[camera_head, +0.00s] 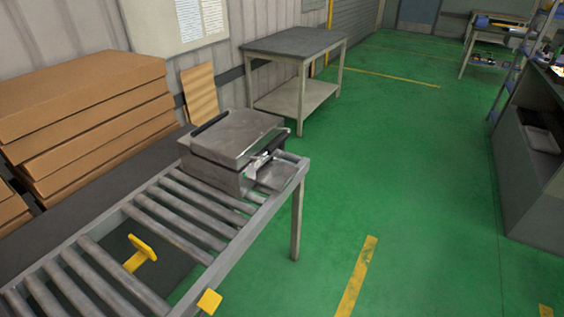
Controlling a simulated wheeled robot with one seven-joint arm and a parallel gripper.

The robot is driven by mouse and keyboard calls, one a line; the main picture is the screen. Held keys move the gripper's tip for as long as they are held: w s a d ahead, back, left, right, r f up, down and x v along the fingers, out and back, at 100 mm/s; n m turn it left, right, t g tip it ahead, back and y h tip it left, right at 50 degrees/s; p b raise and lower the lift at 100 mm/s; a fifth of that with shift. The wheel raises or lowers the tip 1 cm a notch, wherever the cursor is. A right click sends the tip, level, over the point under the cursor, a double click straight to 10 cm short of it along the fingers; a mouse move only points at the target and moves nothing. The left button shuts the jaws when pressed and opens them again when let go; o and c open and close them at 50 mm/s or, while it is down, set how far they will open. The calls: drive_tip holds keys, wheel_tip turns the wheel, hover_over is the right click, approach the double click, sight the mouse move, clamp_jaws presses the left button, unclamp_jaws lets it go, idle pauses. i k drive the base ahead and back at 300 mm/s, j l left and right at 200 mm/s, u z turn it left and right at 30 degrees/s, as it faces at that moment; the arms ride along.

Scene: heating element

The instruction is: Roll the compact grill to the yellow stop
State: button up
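The compact grill (232,140) is a grey metal box with a closed lid. It rests on the far end of the roller conveyor (292,180). A black bar runs along its left upper edge, and a dark bar with silver fittings is on its right side. Another yellow piece (209,301) is at the conveyor's right rail near the bottom edge. Several bare rollers lie between the grill and these yellow pieces. My gripper is not in view.
Stacked cardboard (85,115) stands left of the conveyor by the wall. A grey table (295,42) is behind the grill. A dark workbench (540,170) is at the right edge. The green floor (410,170) right of the conveyor is open, with yellow lines.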

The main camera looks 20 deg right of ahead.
sight(234, 150)
drive_tip(key=i+j+u, duration=0.2)
drive_tip(key=i+j, duration=0.55)
